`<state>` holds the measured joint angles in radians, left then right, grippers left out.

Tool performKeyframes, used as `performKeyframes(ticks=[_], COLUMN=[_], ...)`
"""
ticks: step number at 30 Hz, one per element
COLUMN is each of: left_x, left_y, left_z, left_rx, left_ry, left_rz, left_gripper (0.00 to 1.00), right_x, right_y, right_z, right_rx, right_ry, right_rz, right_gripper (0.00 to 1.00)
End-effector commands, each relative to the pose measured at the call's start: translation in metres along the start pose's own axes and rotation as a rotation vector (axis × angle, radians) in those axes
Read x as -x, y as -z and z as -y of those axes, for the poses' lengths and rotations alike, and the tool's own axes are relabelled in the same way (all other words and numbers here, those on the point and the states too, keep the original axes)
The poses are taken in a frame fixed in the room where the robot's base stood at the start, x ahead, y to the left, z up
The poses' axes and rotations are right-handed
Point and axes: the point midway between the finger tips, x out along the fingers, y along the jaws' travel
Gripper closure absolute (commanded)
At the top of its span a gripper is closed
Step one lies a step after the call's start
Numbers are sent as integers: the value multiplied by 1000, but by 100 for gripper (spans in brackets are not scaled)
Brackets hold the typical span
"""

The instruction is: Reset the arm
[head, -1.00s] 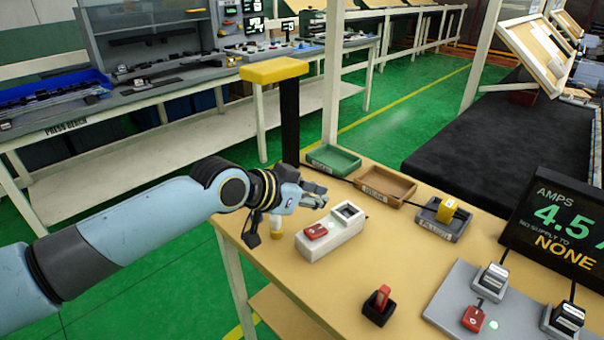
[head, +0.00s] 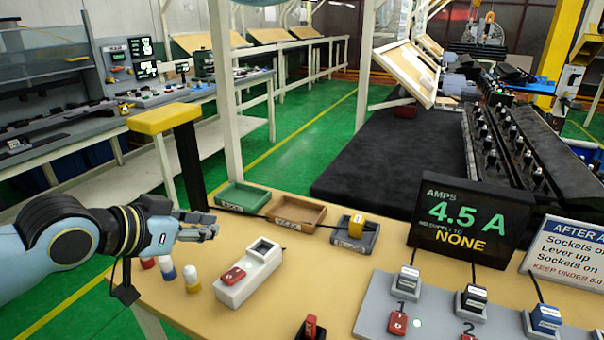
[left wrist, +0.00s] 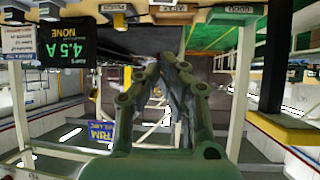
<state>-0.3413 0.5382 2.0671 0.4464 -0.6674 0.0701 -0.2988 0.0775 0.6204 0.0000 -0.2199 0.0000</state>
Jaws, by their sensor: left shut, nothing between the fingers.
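My left arm comes in from the left in the head view. Its gripper (head: 207,226) is shut and empty, held above the left edge of the wooden table, just left of the white switch box (head: 250,280). In the left wrist view the fingers (left wrist: 178,75) lie together with nothing between them. My right gripper does not show.
On the table are a green tray (head: 243,191), a brown tray (head: 318,213), and a grey block with a yellow piece (head: 356,227). A grey panel (head: 372,310) with plugs and red switches stands right, before an AMPS display (head: 466,216). Several small bottles (head: 191,281) stand below the gripper.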

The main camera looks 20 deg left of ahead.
Motion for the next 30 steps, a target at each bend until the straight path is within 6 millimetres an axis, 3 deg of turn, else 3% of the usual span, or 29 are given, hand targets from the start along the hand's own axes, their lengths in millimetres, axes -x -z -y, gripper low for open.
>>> performKeyframes(ticks=[4,8,15,24,25,30], left_x=[2,15,67,141,142,99], left_y=[-4,-30,-85,-126,-132,-178], left_z=[-4,-27,-65,-88,-89,-81], left_rx=[0,-8,-6,53,57,56], left_ry=[0,11,75,162,169,168], left_rz=[16,124,397,676,696,709], left_gripper=[100,100,100,100,100,100], right_x=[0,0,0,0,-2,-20], right_y=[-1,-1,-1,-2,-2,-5], right_z=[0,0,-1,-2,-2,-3], right_rx=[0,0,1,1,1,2], right_ry=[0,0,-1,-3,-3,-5], right_rz=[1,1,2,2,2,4], right_gripper=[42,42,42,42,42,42])
